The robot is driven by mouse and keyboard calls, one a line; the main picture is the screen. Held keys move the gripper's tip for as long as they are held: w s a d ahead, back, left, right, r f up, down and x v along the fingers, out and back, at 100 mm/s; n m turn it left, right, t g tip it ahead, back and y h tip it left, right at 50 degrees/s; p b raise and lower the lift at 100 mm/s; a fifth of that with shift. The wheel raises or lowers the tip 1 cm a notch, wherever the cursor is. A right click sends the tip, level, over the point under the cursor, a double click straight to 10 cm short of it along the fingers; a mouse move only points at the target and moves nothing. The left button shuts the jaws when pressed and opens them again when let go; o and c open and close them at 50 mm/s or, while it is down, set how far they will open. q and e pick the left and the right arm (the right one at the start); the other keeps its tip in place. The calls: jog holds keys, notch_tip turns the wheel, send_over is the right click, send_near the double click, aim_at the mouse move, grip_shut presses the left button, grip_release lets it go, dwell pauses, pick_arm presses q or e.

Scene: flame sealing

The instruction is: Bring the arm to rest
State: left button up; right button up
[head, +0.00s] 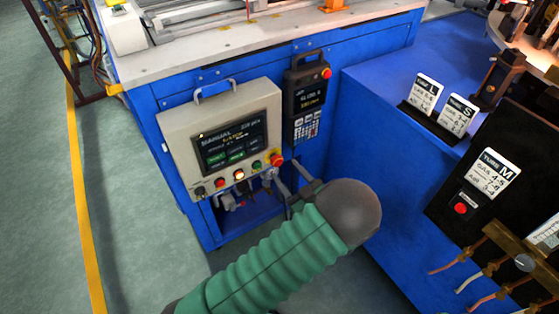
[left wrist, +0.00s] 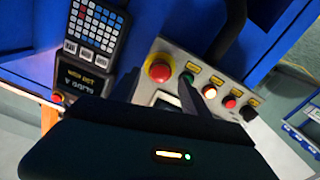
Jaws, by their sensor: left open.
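My left arm, in a green ribbed sleeve, comes in from the bottom of the head view. Its gripper (head: 285,182) is in front of the lower right corner of the beige control panel (head: 237,99), close to the red emergency button (head: 277,160). In the left wrist view the gripper's two dark fingers (left wrist: 168,92) are apart, with nothing seen between them. The red button on its yellow base (left wrist: 160,68) shows beside the fingers. I cannot tell whether a finger touches the panel. My right gripper is not in view.
A dark handheld pendant (head: 306,95) hangs right of the panel on the blue cabinet (head: 345,50). A blue bench (head: 375,130) on the right carries label cards (head: 428,92) and a black board with a small red button (head: 460,208). The floor at left is open beside a yellow line (head: 85,200).

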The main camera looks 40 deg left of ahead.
pick_arm(q)
jog(key=v, duration=0.3)
dwell(0.4)
